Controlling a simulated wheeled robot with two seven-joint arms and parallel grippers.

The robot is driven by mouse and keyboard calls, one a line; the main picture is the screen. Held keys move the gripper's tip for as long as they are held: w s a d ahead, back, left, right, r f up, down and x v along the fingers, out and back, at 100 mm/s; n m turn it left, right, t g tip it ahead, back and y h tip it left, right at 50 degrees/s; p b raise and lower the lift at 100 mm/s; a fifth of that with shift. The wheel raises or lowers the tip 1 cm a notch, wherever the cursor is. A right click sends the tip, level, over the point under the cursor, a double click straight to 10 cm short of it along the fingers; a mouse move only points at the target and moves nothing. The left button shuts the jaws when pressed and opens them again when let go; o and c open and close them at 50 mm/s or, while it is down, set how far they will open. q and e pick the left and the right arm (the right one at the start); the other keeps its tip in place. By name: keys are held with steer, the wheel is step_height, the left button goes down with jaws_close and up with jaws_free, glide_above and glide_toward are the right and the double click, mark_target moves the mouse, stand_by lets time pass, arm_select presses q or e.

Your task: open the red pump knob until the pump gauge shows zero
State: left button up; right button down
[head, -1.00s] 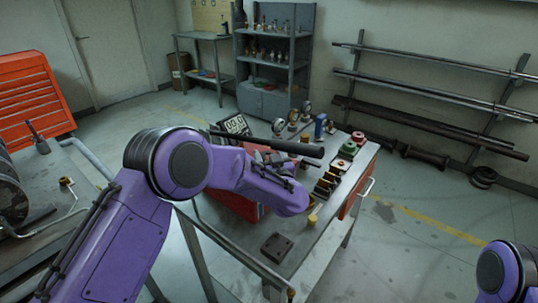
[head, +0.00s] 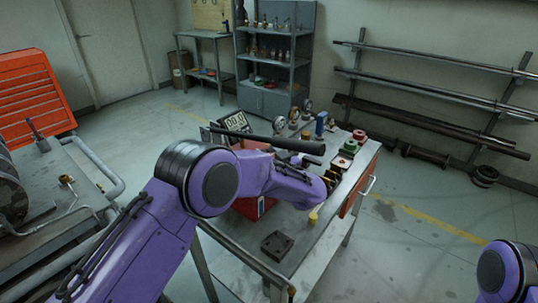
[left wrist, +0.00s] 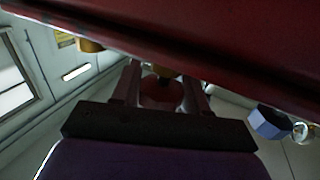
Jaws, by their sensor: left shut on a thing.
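The red pump (head: 250,208) stands on the workbench, largely behind my left arm, with a long black lever (head: 270,140) on top. The pump gauge (head: 236,121) is a digital display behind it; its small digits look like 00.0. In the left wrist view, my left gripper (left wrist: 162,82) is shut on the red knob (left wrist: 161,95), with one finger on each side of it. The dark red pump body (left wrist: 220,45) fills the top of that view. In the head view my arm hides the knob and the gripper's fingers. My right gripper is out of view.
Dial gauges (head: 293,115), a blue part (head: 320,122) and red and green flanged fittings (head: 349,147) stand on the bench (head: 310,245) at the back and right. A dark plate (head: 277,244) lies near the front. A blue hexagonal part (left wrist: 268,123) shows in the left wrist view.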

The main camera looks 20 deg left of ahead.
arm_select(q)
steer(key=n+g+y+b, duration=0.2)
steer(key=g, duration=0.1)
steer(key=shift+s+f+n, duration=0.15)
steer(key=shift+f+n, duration=0.05)
steer(key=shift+n, duration=0.2)
steer(key=shift+s+a+r+n+g+y+b, duration=0.1)
steer(key=shift+n+g+y+b, duration=0.2)
steer(key=shift+g, duration=0.3)
steer(key=shift+a+n+g+y+b, duration=0.1)
steer(key=shift+n+g+y+b, duration=0.2)
steer(key=shift+g, duration=0.3)
steer(key=shift+r, duration=0.1)
steer(key=o, duration=1)
steer(key=shift+d, duration=0.1)
steer(key=shift+b+v, duration=1.25)
steer(key=shift+v, duration=4)
